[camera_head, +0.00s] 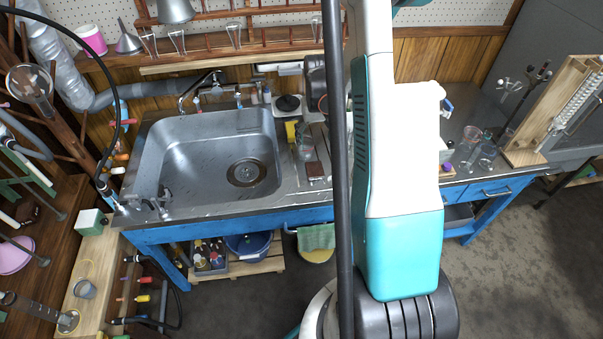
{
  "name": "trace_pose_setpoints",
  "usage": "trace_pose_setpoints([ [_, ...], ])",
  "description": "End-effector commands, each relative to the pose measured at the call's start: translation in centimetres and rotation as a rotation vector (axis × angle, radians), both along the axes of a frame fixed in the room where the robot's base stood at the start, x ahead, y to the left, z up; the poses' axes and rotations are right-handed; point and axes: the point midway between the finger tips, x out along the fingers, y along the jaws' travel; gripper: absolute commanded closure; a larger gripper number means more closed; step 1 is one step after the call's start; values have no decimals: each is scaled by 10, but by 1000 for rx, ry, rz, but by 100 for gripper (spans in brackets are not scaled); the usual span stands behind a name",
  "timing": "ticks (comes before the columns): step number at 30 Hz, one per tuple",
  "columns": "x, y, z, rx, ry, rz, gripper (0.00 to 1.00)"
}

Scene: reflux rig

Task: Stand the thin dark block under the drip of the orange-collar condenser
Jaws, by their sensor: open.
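A small, thin, dark reddish-brown block (316,170) lies on the steel counter just right of the sink, close to my arm. I cannot tell its thickness well from here. A coiled glass condenser (578,100) leans along a wooden stand at the far right; no orange collar can be made out on it. Orange and red fittings (121,156) show at the left by the glassware rack, but I cannot tell whether one is a condenser collar. No drip can be seen. My white and teal arm covers the middle of the counter, and I cannot make out my gripper.
A steel sink (213,160) fills the left of the blue-framed bench. A glass beaker (305,150) stands behind the block. Small glassware (487,153) stands on the right of the counter. A crate of bottles (210,256) sits below. The floor at right is clear.

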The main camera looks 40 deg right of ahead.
Motion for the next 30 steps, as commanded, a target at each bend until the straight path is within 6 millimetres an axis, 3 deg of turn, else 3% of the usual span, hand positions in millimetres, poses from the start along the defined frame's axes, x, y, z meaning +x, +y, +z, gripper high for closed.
trace_pose_setpoints([
  [12, 0, 0, -73, 0, 0, 1, 27],
  [22, 0, 0, -93, 0, 0, 1, 27],
  [30, -1, 0, -131, 0, 0, 1, 27],
])
